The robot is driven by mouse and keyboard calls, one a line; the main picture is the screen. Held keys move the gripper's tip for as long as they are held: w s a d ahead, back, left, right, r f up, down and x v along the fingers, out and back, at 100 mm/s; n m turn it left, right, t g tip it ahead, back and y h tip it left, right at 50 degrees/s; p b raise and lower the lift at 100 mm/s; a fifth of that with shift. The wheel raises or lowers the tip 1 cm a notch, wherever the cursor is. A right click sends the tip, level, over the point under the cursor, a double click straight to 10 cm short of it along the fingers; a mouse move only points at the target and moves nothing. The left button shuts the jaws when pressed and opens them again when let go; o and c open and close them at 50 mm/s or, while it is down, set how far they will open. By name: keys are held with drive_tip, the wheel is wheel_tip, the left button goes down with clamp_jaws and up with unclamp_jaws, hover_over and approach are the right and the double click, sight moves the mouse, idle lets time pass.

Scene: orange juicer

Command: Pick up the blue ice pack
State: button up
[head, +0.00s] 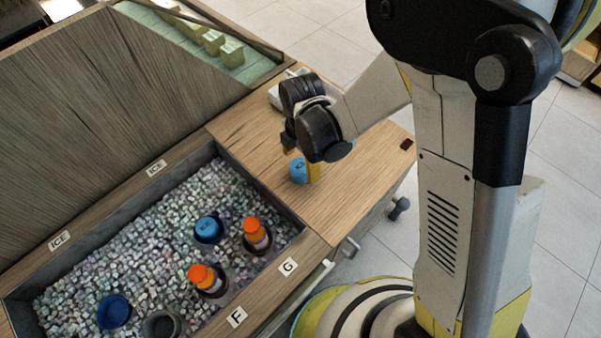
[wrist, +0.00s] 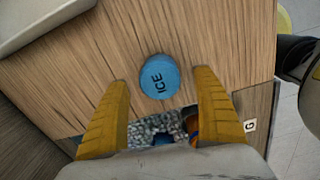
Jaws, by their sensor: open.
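The blue ice pack (wrist: 159,77) is a round blue disc marked "ICE", lying on the wooden counter. In the head view the blue ice pack (head: 298,171) sits below my gripper (head: 300,165), partly hidden by a finger. In the wrist view my gripper (wrist: 163,95) is open, with one yellow finger on each side of the ice pack and gaps between them. The ice pack lies toward the far end of the fingers. I cannot tell how far the fingertips are above the counter.
An ice bin (head: 165,225) left of the counter (head: 335,205) holds orange-capped bottles (head: 255,232) and blue round items (head: 208,230) in holders. A light-coloured tray (head: 284,90) stands behind my gripper. The counter's right side is mostly clear.

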wheel_tip(320, 180, down, 2)
drive_tip(key=shift+r, duration=0.1)
drive_tip(key=shift+c, duration=0.3)
drive_tip(key=c, duration=1.3)
drive_tip(key=shift+r, duration=0.1)
drive_tip(key=shift+c, duration=0.2)
wheel_tip(320, 180, up, 4)
drive_tip(key=shift+r+p, duration=0.1)
drive_tip(key=shift+p, duration=1.05)
drive_tip(key=s+d+r+p, duration=0.4)
drive_tip(key=s+d+r, duration=0.2)
drive_tip(key=s, duration=0.3)
drive_tip(key=shift+s+d+r, duration=0.2)
drive_tip(key=shift+d+r, duration=0.1)
drive_tip(key=shift+d, duration=0.05)
